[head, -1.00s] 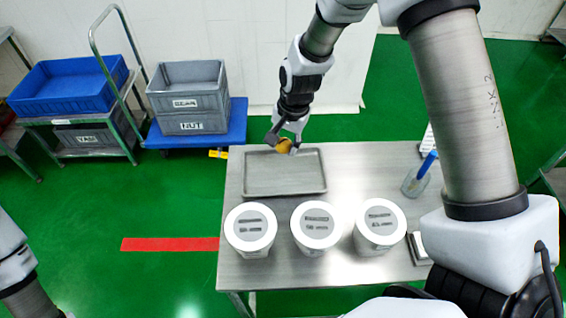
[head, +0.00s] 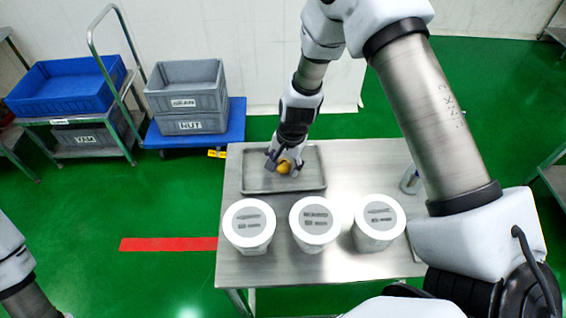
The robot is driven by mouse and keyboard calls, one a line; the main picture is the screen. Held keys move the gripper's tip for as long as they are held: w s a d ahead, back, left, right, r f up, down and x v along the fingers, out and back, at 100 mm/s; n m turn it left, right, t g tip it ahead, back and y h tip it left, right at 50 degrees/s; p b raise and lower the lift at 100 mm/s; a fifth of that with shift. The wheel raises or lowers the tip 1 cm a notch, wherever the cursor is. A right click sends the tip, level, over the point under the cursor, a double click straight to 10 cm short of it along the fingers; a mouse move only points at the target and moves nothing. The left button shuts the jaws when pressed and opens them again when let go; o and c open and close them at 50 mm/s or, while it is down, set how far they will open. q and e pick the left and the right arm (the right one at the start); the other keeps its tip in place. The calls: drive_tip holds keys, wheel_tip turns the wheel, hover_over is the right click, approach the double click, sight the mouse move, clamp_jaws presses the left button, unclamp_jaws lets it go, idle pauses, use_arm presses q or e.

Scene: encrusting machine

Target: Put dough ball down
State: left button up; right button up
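The dough ball (head: 284,167), small and yellow-orange, sits between the fingers of my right gripper (head: 285,163). The gripper points down and its fingers close around the ball. Both are over the middle of the shallow grey metal tray (head: 256,180), which lies at the back left of the steel table. I cannot tell whether the ball touches the tray floor. No other ball shows in the tray. Part of my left arm shows at the lower left edge; its gripper is out of view.
Three white lidded tubs (head: 249,225) stand in a row along the front of the steel table (head: 285,268). A clear cup (head: 410,181) is partly hidden behind my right arm. A blue cart (head: 235,124) with grey crates (head: 187,97) stands beyond the table's left.

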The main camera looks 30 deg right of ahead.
drive_tip(key=shift+r+p, duration=0.3)
drive_tip(key=shift+r, duration=0.2)
wheel_tip(320, 180, up, 11)
drive_tip(key=s+d, duration=0.1)
drive_tip(key=shift+s+r+p, duration=0.15)
drive_tip(key=shift+s+p, duration=0.2)
